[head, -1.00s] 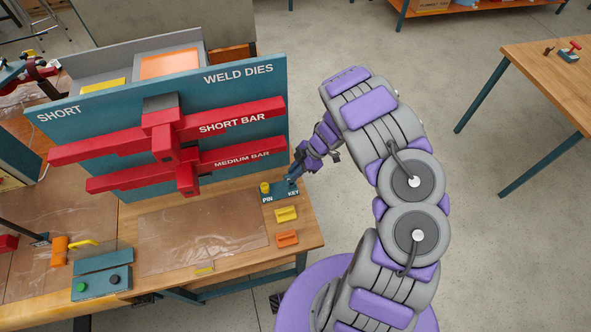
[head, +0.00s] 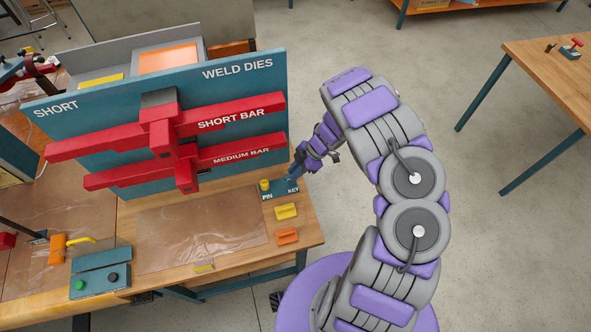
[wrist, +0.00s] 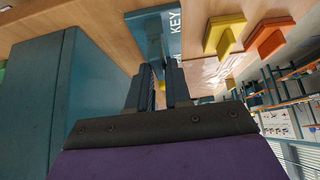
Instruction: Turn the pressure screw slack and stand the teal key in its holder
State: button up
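My gripper (head: 300,168) points down at the key end of the small teal holder (head: 279,188), at the bench's right rear corner. The holder is lettered PIN and KEY, and its lettered plate shows in the wrist view (wrist: 173,38). In the wrist view my gripper's two fingers (wrist: 160,80) stand close together beside the KEY lettering. A narrow teal upright piece, apparently the teal key (wrist: 156,52), shows between the fingertips. I cannot tell whether the fingers press on it or how deep it sits. I cannot make out the pressure screw.
A teal WELD DIES board (head: 240,97) with red bars (head: 238,112) stands left of my gripper. A yellow block (head: 286,212) and an orange block (head: 287,236) lie in front of the holder. A button box (head: 100,281) is at front left. Open floor is right.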

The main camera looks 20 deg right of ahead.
jog(key=o, duration=0.5)
jog(key=shift+c, duration=0.2)
jog(key=p+v, duration=0.1)
jog(key=v, duration=1.6)
jog(key=shift+d, duration=0.2)
jog(key=shift+w+r, duration=0.1)
jog(key=shift+r, duration=0.05)
